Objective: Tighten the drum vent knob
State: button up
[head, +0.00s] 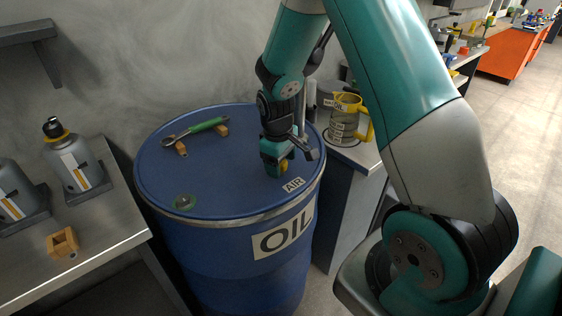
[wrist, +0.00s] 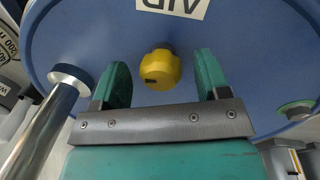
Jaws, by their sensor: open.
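The yellow vent knob (wrist: 160,68) sits on the blue lid of the oil drum (wrist: 95,38), beside a white label reading AIR (wrist: 172,6). In the head view a small part of the knob (head: 283,167) shows by the fingers. My gripper (wrist: 160,85) is open, its two green fingers on either side of the knob with a gap on each side. In the head view my gripper (head: 278,165) points down over the lid, near the AIR label (head: 293,185). Whether the fingertips touch the lid cannot be told.
A green-handled wrench (head: 197,131) rests on wooden blocks on the lid. Grey bottles (head: 75,162) and a wooden block (head: 62,243) stand on the left bench. A yellow-handled jug (head: 345,120) stands right of the drum.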

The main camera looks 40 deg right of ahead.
jog(key=shift+f, duration=0.15)
jog(key=shift+c, duration=0.2)
jog(key=c, duration=0.9)
jog(key=shift+m, duration=0.3)
